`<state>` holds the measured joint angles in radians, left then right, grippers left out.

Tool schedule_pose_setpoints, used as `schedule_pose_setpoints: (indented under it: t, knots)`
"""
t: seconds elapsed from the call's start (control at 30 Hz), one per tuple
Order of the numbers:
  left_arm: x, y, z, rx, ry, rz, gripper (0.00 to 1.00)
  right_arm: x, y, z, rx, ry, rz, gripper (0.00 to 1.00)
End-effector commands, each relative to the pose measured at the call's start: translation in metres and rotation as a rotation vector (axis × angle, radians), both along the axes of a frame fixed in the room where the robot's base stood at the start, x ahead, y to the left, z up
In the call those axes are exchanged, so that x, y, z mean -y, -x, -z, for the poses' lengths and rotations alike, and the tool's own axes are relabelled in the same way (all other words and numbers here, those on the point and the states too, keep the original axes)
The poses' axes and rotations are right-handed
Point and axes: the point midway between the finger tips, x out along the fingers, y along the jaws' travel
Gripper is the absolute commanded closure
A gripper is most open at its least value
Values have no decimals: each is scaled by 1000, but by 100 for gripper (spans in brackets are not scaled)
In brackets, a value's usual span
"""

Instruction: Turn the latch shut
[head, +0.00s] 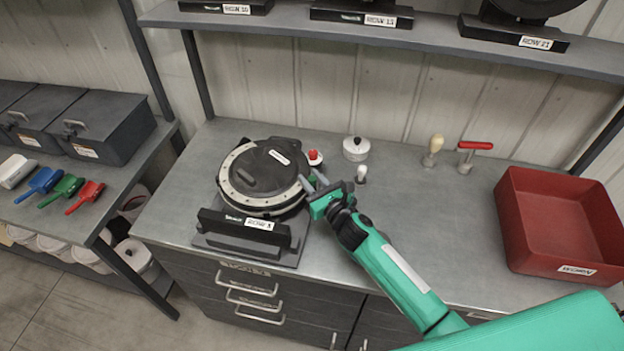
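The seed meter (265,172) sits on the metal bench, a round black housing with a pale ring around it, in a dark stand labelled "ROW 3". Its black lid looks down on the housing. A small red-topped white knob (315,158) shows at its right edge. I cannot tell whether this knob is part of the latch, and the latch itself is not clear. My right gripper (313,182) is at the meter's right side, just below the red knob. Its two grey fingers look apart, and I cannot tell if they touch anything. My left gripper is out of view.
A white lidded pot (356,148), a small white-knobbed piece (361,174), a cream-handled tool (433,150) and a red T-handle tool (472,155) stand behind my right arm. A red bin (540,262) is at right. A shelf (400,39) overhangs the back.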

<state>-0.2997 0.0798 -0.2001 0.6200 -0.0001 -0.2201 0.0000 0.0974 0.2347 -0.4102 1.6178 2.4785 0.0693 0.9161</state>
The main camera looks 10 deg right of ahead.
Motion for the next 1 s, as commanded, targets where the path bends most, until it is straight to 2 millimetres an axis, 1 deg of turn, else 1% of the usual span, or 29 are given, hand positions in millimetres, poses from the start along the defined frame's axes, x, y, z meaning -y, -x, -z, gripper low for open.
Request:
schedule_pose_setpoints:
  t: [0.03,0.1,0.13,0.37,0.57,0.8,0.87,1.0]
  knots:
    - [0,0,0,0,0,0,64,0,0,0,0,0,0,83]
    - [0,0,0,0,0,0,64,0,0,0,0,0,0,97]
    - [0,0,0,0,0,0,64,0,0,0,0,0,0,100]
    - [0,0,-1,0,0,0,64,1,0,0,0,3,-12,100]
    - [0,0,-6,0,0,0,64,1,0,-1,0,5,-77,100]
    - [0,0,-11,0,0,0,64,3,-1,0,-1,8,-242,100]
    - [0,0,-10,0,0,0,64,3,-1,1,-1,8,-298,100]
    - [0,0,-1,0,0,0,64,2,-1,3,0,6,-431,100]
